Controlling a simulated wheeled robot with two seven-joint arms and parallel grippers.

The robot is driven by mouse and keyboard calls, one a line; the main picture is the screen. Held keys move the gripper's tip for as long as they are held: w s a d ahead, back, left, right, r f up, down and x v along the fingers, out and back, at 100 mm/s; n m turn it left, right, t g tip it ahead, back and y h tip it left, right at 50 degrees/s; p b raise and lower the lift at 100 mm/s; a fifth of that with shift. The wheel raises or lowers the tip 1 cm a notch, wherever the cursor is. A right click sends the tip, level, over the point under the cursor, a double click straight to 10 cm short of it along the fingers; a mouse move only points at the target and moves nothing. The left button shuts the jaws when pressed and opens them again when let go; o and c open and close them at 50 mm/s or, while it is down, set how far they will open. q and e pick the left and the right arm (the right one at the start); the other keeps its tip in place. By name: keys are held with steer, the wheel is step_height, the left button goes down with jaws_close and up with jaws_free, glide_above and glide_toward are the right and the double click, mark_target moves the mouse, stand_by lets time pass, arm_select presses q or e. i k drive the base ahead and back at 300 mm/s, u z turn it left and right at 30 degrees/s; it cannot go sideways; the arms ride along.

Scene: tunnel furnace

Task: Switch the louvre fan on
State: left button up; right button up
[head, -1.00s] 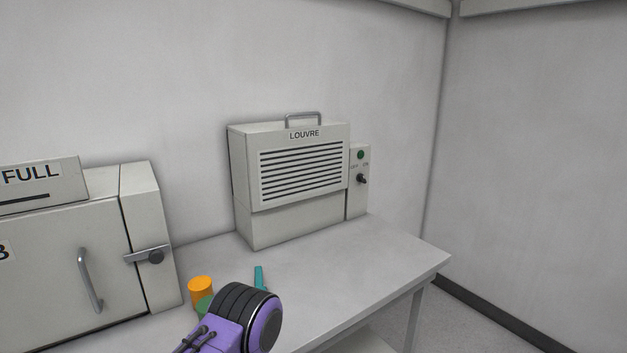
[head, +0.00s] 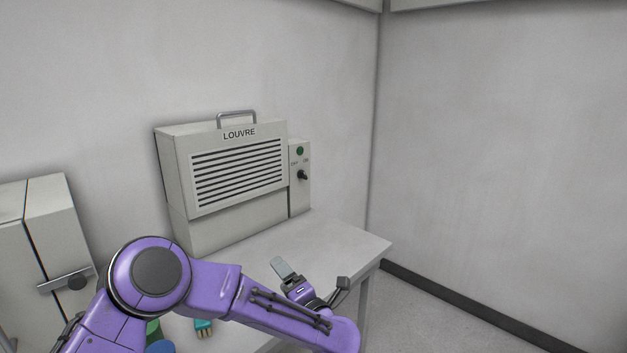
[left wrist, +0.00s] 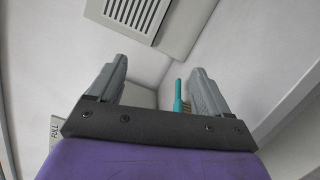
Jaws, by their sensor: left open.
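The louvre fan (head: 238,175) is a pale grey box with a slatted front, a top handle and a LOUVRE label. Its control box (head: 300,205) is on its right side, with a green lamp (head: 300,151) that looks dark. The black rotary switch (head: 302,175) sits below the OFF and ON marks; its pointer seems to lean left, towards OFF. My left gripper (head: 312,277) is open and empty, below and in front of the switch, apart from it. In the left wrist view, the open fingers (left wrist: 158,72) have the louvre slats (left wrist: 138,12) beyond them. My right gripper is not seen.
The grey table (head: 340,240) has free room right of the fan. A teal brush (head: 204,328) and a green item (head: 153,327) lie near my left arm. A grey cabinet with a latch (head: 55,230) stands at left. Walls close the back and right.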

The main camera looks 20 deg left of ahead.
mark_target(300, 174)
steer(key=u, duration=0.05)
steer(key=i, duration=1.9)
